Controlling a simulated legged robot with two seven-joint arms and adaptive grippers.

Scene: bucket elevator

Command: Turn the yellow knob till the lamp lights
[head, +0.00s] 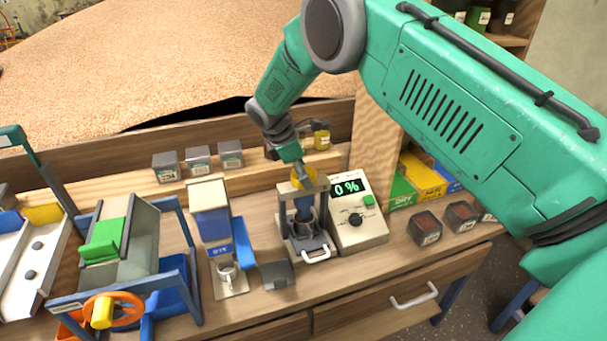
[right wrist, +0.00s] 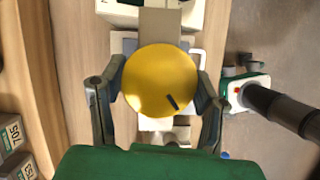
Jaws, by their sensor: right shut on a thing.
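The yellow knob (head: 311,174) sits on top of a small grey press-like frame (head: 285,215) on the bench. In the right wrist view the round yellow knob (right wrist: 158,75) fills the middle, with a dark pointer mark toward its lower right. My right gripper (right wrist: 158,92) is shut on it, one finger at its left side and one at its right. In the head view my right gripper (head: 300,170) comes down onto the knob from above and partly hides it. I cannot make out a lit lamp. My left gripper is not in view.
Right of the frame stands a beige meter (head: 372,232) showing 0%, with a black dial and green button. Left stand a blue-and-white dispenser (head: 211,212) and a machine with an orange handwheel (head: 128,308). Dark sample boxes (head: 424,228) lie right. Grain heaps (head: 150,60) behind.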

